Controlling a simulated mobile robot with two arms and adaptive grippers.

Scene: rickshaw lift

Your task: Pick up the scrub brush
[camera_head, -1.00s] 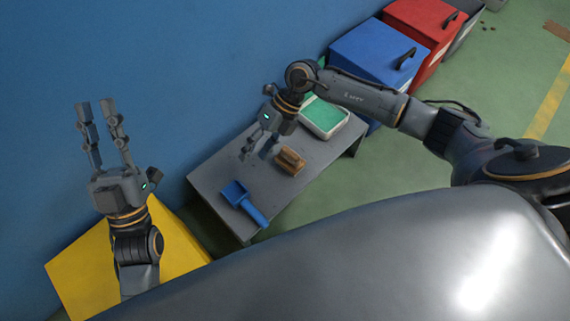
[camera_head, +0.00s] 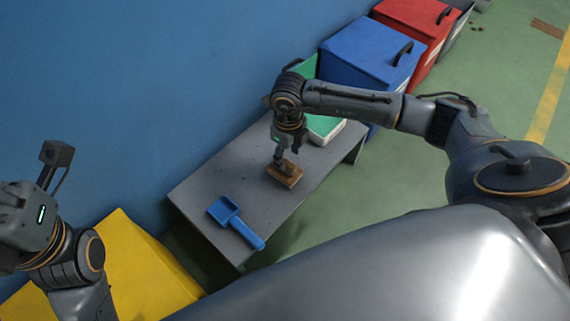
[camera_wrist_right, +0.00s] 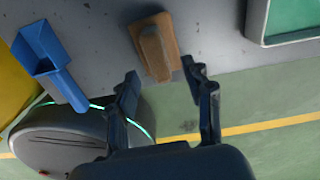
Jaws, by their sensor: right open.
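The brown scrub brush (camera_head: 287,176) lies on the grey bench (camera_head: 190,188). It also shows in the right wrist view (camera_wrist_right: 157,50), with a raised wooden grip along its top. My right gripper (camera_head: 280,158) is over the brush, pointing down, and partly hides it in the head view. In the right wrist view the right gripper (camera_wrist_right: 163,78) is open, its two fingers apart with the brush ahead between their tips. Whether they touch it cannot be told.
A blue dustpan (camera_head: 226,211) lies left of the brush on the bench. A white tray with a green inside (camera_head: 325,128) stands behind my right arm. Blue (camera_head: 370,55) and red (camera_head: 415,25) bins stand beyond. A yellow box (camera_head: 145,270) is at lower left.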

